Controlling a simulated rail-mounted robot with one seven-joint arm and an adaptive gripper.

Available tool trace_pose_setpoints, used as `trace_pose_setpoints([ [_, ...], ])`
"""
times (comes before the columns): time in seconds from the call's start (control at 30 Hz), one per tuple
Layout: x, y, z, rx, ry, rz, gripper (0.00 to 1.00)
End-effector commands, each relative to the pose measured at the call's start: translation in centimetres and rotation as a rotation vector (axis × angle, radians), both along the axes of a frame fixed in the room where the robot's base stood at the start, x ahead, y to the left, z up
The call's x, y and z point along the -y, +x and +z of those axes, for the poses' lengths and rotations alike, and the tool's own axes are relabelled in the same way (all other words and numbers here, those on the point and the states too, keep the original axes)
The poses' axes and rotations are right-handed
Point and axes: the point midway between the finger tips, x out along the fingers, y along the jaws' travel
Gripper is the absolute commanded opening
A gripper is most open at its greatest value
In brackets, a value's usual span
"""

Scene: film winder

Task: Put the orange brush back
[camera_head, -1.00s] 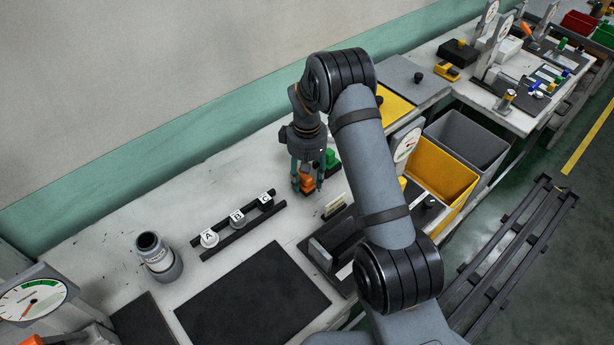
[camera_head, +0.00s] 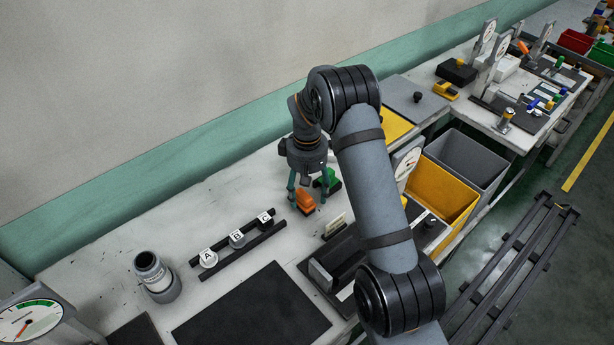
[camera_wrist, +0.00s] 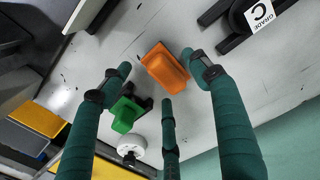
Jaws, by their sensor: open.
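The orange brush (camera_head: 305,202) sits on the white bench top, just beyond the end of the lettered rack. In the wrist view the brush (camera_wrist: 165,66) lies between and below my fingertips. My gripper (camera_head: 307,195) is over it, with its fingers spread and pointing down. In the wrist view the three teal fingers of my gripper (camera_wrist: 158,74) are apart and hold nothing. A green brush (camera_head: 328,180) on a dark base stands close behind the orange one; it also shows in the wrist view (camera_wrist: 124,114). Whether a fingertip touches the orange brush I cannot tell.
The dark rack (camera_head: 239,242) with lettered white pieces A, B and C stands to the left. A small card stand (camera_head: 336,223) is close on the right. A dark mat (camera_head: 252,308) lies in front. A grey cylinder (camera_head: 155,275) stands at left. Bench behind the rack is clear.

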Motion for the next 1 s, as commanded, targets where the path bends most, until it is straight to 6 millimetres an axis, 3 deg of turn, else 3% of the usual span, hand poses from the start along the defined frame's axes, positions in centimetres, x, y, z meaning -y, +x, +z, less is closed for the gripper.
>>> trace_pose_setpoints([
  [0.2, -0.1, 0.2, 4.9, 0.007, 0.002, 0.001, 0.62],
  [0.43, 0.0, 0.1, 8.6, 0.003, 0.001, 0.001, 0.62],
  [0.63, 0.0, 0.0, 9.7, -0.001, 0.0, 0.0, 0.62],
  [1.0, 0.0, 0.0, 9.4, -0.001, 0.0, 0.0, 0.62],
])
